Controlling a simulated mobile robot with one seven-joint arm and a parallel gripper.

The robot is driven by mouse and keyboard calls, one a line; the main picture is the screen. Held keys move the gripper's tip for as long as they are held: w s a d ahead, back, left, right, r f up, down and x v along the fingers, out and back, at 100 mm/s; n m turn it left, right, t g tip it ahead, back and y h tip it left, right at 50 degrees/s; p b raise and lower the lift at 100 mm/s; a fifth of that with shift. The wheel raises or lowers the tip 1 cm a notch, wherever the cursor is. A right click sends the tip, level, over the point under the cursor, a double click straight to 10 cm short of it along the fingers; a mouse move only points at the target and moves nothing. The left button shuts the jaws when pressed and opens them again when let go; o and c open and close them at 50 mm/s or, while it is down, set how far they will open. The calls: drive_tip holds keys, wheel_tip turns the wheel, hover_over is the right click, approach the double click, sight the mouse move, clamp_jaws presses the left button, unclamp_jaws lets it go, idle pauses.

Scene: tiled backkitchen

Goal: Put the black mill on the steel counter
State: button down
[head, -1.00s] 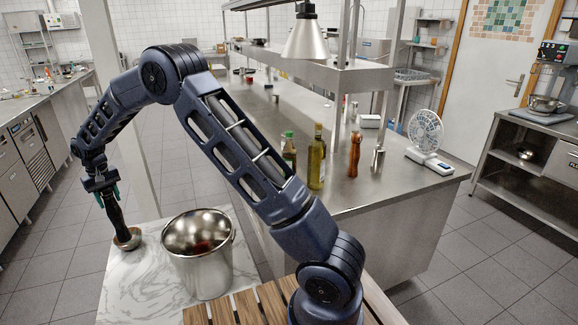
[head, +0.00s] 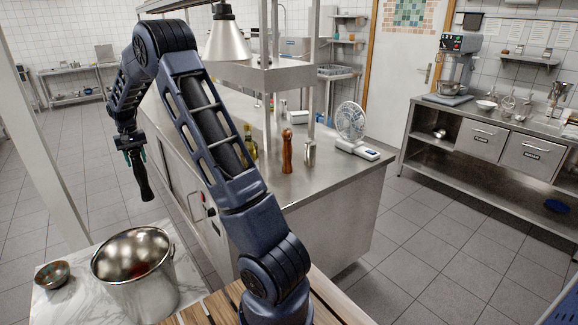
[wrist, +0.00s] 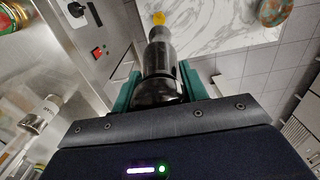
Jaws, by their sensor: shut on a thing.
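The black mill (head: 143,182) hangs upright below my gripper (head: 131,152) in the head view, held in the air above the floor side of the marble top. In the wrist view my gripper (wrist: 156,90) is shut on the black mill (wrist: 159,58), its green fingers on both sides of the mill. The steel counter (head: 325,180) stands to the right of the mill, partly behind my arm. Its front with knobs also shows at the left of the wrist view (wrist: 85,45).
A heat lamp (head: 227,45) hangs above. A steel bucket (head: 140,285) and small bowl (head: 52,275) stand on the marble top (head: 80,301).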

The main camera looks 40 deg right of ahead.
drive_tip(key=s+d+r+m, duration=0.2)
drive_tip(key=s+d, duration=0.1)
drive_tip(key=d, duration=1.1)
drive_tip(key=s+d+r+m, duration=0.1)
drive_tip(key=s+d+m, duration=0.1)
drive_tip(key=d, duration=1.2)
drive_tip(key=s+d+r+m, duration=0.2)
drive_tip(key=s+d, duration=0.1)
drive_tip(key=d, duration=1.1)
drive_tip(key=s+d+r+m, duration=0.3)
drive_tip(key=s+d+r, duration=0.4)
drive_tip(key=s+d, duration=0.15)
wheel_tip(320, 180, down, 9)
drive_tip(key=shift+s+f, duration=0.15)
drive_tip(key=shift+s, duration=0.05)
drive_tip(key=shift+a, duration=0.1)
drive_tip(key=c, duration=0.8)
unclamp_jaws()
drive_tip(key=shift+f, duration=0.15)
drive_tip(key=shift+o, duration=0.2)
